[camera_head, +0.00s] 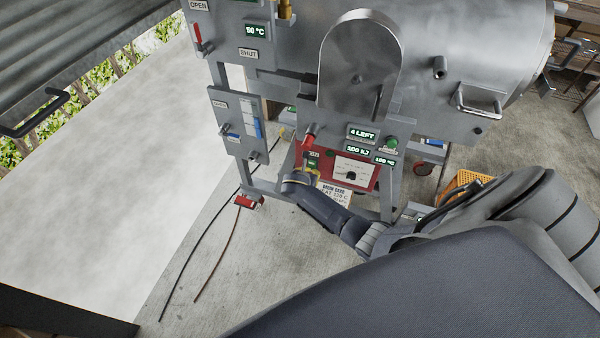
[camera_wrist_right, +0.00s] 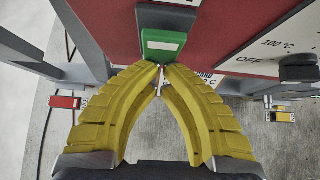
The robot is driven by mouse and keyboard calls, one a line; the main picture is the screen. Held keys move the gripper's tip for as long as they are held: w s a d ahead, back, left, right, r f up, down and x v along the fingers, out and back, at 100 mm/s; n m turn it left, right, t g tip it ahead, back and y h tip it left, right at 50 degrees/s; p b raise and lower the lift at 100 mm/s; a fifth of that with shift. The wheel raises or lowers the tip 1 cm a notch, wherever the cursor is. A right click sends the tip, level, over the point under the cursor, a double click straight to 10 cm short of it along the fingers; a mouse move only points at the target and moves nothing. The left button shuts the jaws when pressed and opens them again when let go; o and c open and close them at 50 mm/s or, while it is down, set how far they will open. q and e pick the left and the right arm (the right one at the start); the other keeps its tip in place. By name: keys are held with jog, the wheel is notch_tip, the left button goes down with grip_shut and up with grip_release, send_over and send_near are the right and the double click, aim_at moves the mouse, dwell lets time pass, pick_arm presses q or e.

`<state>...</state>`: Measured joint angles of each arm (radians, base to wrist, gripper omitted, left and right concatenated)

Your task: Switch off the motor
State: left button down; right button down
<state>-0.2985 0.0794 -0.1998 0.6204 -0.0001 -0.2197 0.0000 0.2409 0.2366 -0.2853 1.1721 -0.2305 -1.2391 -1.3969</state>
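A red control box (camera_head: 362,178) sits on the front of the grey metal machine (camera_head: 290,70). Its green switch (camera_head: 312,162) is at the left end, below a small pale label; in the right wrist view the green switch (camera_wrist_right: 163,43) is straight ahead, in a dark holder. My right gripper (camera_head: 311,172) is at the switch. In the right wrist view its yellow fingers (camera_wrist_right: 160,68) converge, tips together at the switch's lower edge, with nothing held. I cannot tell whether they touch it. My left gripper is out of view.
A dial (camera_head: 350,175) marked OFF and 100 °C is beside the switch. A red-handled part (camera_head: 309,136) is just above it. Small displays (camera_head: 361,133) and a green knob (camera_head: 391,142) are to the upper right. Cables run over the floor at left.

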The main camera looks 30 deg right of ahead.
jog(key=shift+w+d+r, duration=0.1)
jog(key=shift+r, duration=0.35)
jog(key=shift+w+d+r, duration=0.1)
jog(key=shift+r, duration=0.35)
jog(key=shift+s+a, duration=0.1)
jog(key=v, duration=1.3)
jog(key=shift+r, duration=0.15)
dwell(0.6)
